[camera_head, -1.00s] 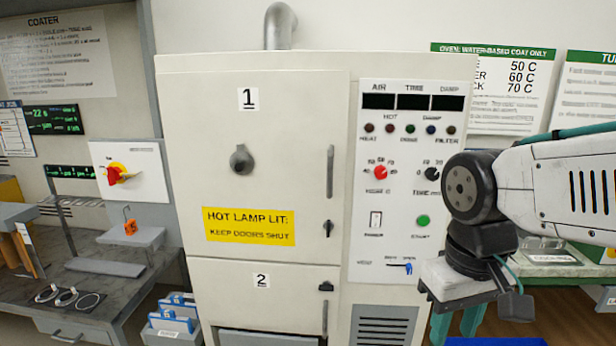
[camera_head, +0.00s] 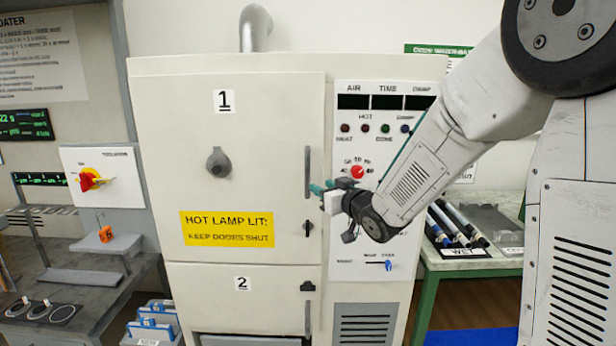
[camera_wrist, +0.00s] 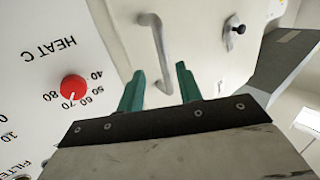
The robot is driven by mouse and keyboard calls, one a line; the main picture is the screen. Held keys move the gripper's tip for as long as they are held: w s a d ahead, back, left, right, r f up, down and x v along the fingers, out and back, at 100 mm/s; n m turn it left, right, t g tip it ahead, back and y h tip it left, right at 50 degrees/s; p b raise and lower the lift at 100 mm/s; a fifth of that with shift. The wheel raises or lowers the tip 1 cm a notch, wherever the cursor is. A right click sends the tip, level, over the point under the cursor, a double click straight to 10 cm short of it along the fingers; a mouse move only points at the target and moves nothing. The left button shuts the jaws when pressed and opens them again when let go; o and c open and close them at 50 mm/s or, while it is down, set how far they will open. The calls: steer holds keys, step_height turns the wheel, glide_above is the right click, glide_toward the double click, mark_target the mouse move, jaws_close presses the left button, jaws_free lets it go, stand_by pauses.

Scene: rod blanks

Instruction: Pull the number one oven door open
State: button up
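The number one oven door (camera_head: 270,130) is the large upper cream door, marked 1, and sits shut. Its vertical grey bar handle (camera_head: 308,165) is on the door's right edge; it also shows in the wrist view (camera_wrist: 161,50). A dark latch (camera_head: 308,228) sits below the handle. My gripper (camera_head: 317,188) is at the lower end of the handle, its green fingers pointing at the door. In the wrist view my gripper (camera_wrist: 160,85) has its fingers apart, with the handle lined up between them. I cannot tell whether the fingers reach around the bar.
The control panel (camera_head: 350,238) with knobs and switches is right beside the handle, behind my gripper. The number two door (camera_head: 240,305) is below. A bench with rods (camera_head: 455,225) marked WET stands right. A grey bench (camera_head: 90,300) stands left.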

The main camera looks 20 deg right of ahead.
mark_target(309, 176)
steer(key=shift+t, duration=0.3)
steer(key=x, duration=0.5)
steer(key=r+x, duration=0.1)
steer(key=x, duration=0.2)
steer(key=shift+s+a, duration=0.1)
steer(key=shift+a, duration=0.15)
steer(key=shift+c, duration=0.2)
steer(key=shift+s, duration=0.1)
jaws_close()
